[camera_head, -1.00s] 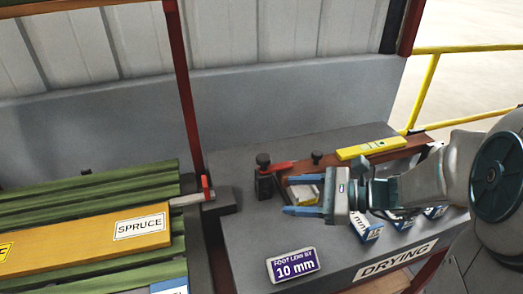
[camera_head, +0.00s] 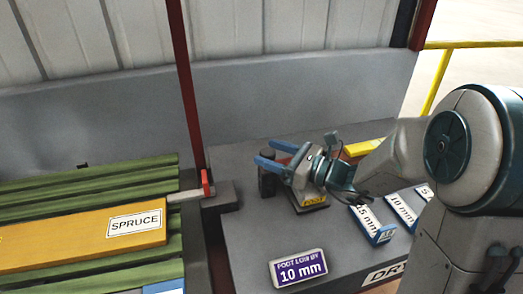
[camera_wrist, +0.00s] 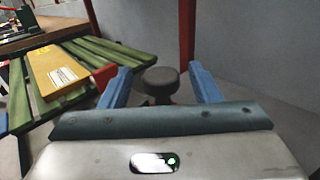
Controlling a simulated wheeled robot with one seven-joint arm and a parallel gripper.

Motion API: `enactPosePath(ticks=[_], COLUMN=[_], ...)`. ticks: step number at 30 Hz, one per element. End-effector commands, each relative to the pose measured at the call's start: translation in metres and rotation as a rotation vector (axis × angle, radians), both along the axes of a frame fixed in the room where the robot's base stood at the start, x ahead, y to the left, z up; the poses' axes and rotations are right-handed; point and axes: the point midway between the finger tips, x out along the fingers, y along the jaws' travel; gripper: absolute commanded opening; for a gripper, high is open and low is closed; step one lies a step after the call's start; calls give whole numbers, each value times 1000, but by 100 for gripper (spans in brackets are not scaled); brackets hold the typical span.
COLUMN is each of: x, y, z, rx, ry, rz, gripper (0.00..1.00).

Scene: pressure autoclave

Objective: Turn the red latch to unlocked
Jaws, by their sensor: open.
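My gripper (camera_head: 264,151) is open, with two blue fingers pointing left above the grey bench. In the wrist view, my gripper (camera_wrist: 159,75) has a black round knob (camera_wrist: 160,76) showing between and beyond its fingers. The same black knobbed post (camera_head: 266,184) stands just below the fingers in the head view; contact cannot be told. A small red upright piece (camera_head: 206,182) stands at the end of the yellow SPRUCE board, left of my gripper. A red bar beside the knobbed post is mostly hidden by my gripper. Which red part is the latch is unclear.
The SPRUCE board (camera_head: 85,236) lies on green slats (camera_head: 90,178) at left. A red post (camera_head: 187,85) rises between slats and bench. A 10 mm sign (camera_head: 298,268) and several blue-white blocks (camera_head: 372,225) sit on the bench. A grey wall (camera_head: 290,95) stands behind.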

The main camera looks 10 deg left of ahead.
Motion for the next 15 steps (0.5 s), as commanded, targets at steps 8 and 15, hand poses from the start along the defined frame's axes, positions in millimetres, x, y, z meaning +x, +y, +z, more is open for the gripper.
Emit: enactPosePath(ticks=[8,15], x=[10,11], y=[28,30], z=[0,0], rx=[-1,0], ry=[0,-1], rz=[-1,-2], gripper=[57,57])
